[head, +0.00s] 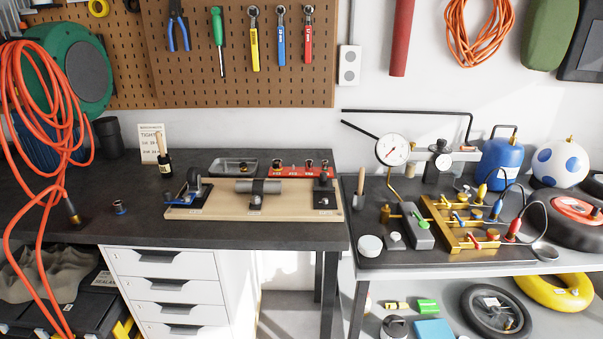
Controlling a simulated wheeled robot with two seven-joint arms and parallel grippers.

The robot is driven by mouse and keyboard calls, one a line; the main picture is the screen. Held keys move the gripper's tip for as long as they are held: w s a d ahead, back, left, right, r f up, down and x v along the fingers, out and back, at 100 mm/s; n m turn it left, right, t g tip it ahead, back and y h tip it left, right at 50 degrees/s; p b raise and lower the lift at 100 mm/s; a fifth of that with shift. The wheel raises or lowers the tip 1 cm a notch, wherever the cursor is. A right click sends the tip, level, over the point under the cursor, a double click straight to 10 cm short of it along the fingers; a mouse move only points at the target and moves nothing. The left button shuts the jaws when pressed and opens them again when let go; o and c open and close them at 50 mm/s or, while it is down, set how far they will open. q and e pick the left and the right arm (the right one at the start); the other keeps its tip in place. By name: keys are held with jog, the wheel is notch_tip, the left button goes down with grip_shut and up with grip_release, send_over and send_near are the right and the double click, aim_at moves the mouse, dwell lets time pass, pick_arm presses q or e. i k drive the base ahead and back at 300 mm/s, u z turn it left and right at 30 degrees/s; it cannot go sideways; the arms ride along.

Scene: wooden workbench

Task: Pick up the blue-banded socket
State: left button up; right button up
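A small dark socket with a blue band (119,207) stands on the dark top of the left workbench (90,228). It is left of a pale wooden board (225,209), apart from it. Neither of my grippers is in view.
The board carries a grey cylinder (243,187) and dark fixtures. Behind it are a metal tray (226,168) and a red holder (291,172). A bottle with a brush (164,160) stands behind the socket. An orange hose (17,130) hangs left of it. The bench around the socket is clear.

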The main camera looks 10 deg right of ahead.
aim_at(119, 207)
jog(key=z, duration=0.35)
jog(key=k, duration=0.3)
jog(key=u, duration=1.55)
jog(key=i, duration=0.9)
jog(key=z, duration=0.8)
